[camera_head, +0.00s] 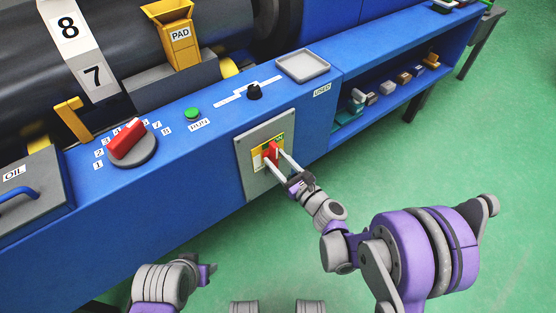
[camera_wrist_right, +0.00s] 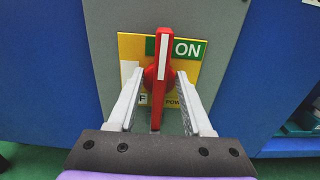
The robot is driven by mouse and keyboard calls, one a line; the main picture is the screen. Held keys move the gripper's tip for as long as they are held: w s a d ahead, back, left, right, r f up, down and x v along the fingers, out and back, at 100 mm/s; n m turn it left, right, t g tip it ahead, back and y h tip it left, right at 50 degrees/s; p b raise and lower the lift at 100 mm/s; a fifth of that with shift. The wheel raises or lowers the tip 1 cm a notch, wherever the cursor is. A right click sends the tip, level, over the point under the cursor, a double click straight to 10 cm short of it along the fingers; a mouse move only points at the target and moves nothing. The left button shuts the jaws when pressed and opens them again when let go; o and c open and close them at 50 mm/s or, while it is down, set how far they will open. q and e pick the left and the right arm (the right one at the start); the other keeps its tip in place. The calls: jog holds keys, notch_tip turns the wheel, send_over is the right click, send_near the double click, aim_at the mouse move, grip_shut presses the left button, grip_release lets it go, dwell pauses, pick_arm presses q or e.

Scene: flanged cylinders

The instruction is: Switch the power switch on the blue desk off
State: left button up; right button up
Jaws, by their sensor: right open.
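The power switch (camera_head: 271,152) is a red rotary handle on a yellow plate, set in a grey panel (camera_head: 253,187) on the front of the blue desk (camera_head: 215,178). In the right wrist view the red handle (camera_wrist_right: 163,62) stands upright, its white-striped upper end beside the green ON label (camera_wrist_right: 189,49). A partly hidden label with an F shows at lower left. My right gripper (camera_head: 278,158) is open at the switch, one finger on each side of the handle; contact cannot be told. My left gripper (camera_head: 207,273) is low at the bottom left, away from the desk; its fingers are unclear.
The desk top carries a red numbered dial (camera_head: 127,141), a green button (camera_head: 192,114), a black knob (camera_head: 254,91) and a grey tray (camera_head: 303,66). A shelf (camera_head: 378,107) with small items opens to the right. The green floor (camera_head: 470,150) is clear at right.

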grip_shut()
dwell(1.4)
